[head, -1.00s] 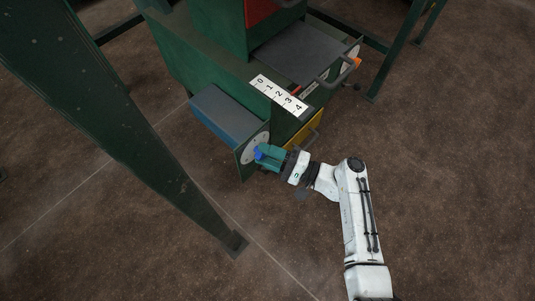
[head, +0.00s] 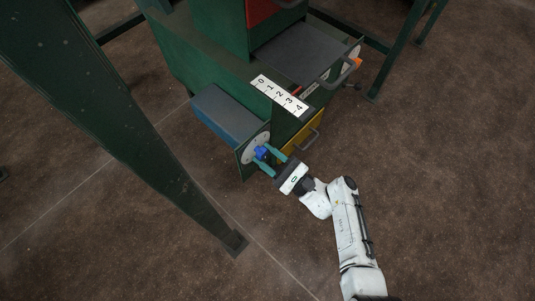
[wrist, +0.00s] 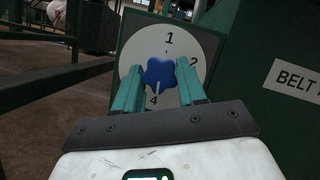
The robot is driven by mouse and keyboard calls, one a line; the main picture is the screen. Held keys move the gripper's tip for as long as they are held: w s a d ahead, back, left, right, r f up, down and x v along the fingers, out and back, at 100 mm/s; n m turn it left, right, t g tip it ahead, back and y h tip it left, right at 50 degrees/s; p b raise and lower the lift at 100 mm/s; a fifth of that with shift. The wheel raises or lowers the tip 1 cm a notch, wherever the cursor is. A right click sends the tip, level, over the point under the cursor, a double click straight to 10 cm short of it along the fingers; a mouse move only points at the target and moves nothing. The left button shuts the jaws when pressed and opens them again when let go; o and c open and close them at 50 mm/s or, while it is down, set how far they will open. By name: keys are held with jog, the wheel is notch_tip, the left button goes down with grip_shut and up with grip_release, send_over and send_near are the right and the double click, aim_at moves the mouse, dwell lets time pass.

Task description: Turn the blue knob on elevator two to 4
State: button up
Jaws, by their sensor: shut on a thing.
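The blue knob (head: 261,152) sits on a round white dial (head: 249,155) on the front of a green and blue box (head: 228,117). In the wrist view the knob (wrist: 159,73) is lobed, and its pale pointer line points down, at or very near the 4. The 1 shows at the top of the dial (wrist: 180,43) and the 2 at right; the 3 is not visible. My gripper (head: 270,158) has one teal finger on each side of the knob. In the wrist view my gripper (wrist: 161,82) is closed around it, fingers left and right.
A yellow panel with a grey handle (head: 309,140) is just right of the dial. A 0 to 4 scale strip (head: 279,96) lies above. A green frame leg (head: 185,185) slants down at left. The brown floor is open at right.

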jog(key=shift+f+m+t+h, duration=0.1)
jog(key=shift+m+t+h, duration=0.3)
jog(key=shift+m, duration=0.6)
jog(key=o, duration=1.1)
jog(key=shift+c, duration=0.2)
jog(key=shift+d, duration=0.1)
jog(key=v, duration=1)
jog(key=shift+s+d+f+p, duration=0.2)
jog(key=shift+f+p, duration=0.1)
jog(key=shift+p, duration=0.05)
